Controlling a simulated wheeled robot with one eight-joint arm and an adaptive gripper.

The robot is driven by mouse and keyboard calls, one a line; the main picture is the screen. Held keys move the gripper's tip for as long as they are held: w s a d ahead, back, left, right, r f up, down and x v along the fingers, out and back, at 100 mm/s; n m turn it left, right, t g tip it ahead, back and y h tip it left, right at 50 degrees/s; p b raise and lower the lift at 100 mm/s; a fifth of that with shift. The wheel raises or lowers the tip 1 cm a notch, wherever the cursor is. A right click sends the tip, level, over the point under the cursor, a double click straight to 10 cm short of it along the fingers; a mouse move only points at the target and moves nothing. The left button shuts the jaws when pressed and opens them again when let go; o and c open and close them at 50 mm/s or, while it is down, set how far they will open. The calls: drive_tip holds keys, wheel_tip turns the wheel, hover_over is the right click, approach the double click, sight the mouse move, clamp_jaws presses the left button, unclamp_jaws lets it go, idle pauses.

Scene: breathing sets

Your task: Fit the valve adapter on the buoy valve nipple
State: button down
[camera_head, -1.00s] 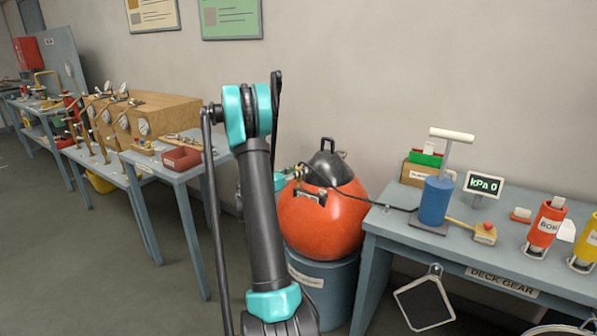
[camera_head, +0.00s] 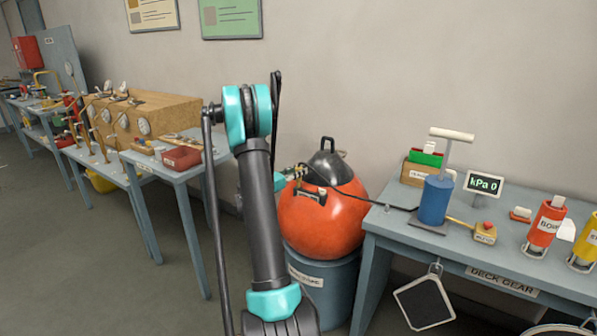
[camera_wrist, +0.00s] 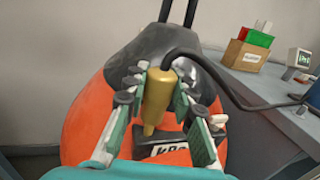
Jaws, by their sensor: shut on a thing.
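The orange buoy (camera_head: 322,224) with a dark cap sits on a blue-grey drum stand left of the right-hand table. It also fills much of the wrist view (camera_wrist: 82,126). My gripper (camera_wrist: 160,100) is shut on the brass valve adapter (camera_wrist: 157,92), which has a black hose at its far end. The adapter's narrow end points toward the buoy, just above a dark lettered plate (camera_wrist: 162,149). The valve nipple cannot be made out, so I cannot tell whether the adapter touches it. In the head view my gripper is small at the buoy's upper left, partly behind my arm.
The black hose (camera_head: 361,200) runs from the adapter to the blue pump (camera_head: 435,200) on the right-hand table (camera_head: 395,229). A display (camera_head: 484,184) there reads kPa 0. Tables with gauges and a red tray (camera_head: 182,158) stand at left.

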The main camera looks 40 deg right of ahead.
drive_tip(key=shift+f, duration=1.35)
drive_tip(key=c, duration=1.2)
unclamp_jaws()
drive_tip(key=a, duration=0.4)
drive_tip(key=s+a, duration=0.1)
drive_tip(key=a, duration=0.7)
drive_tip(key=shift+s, duration=0.25)
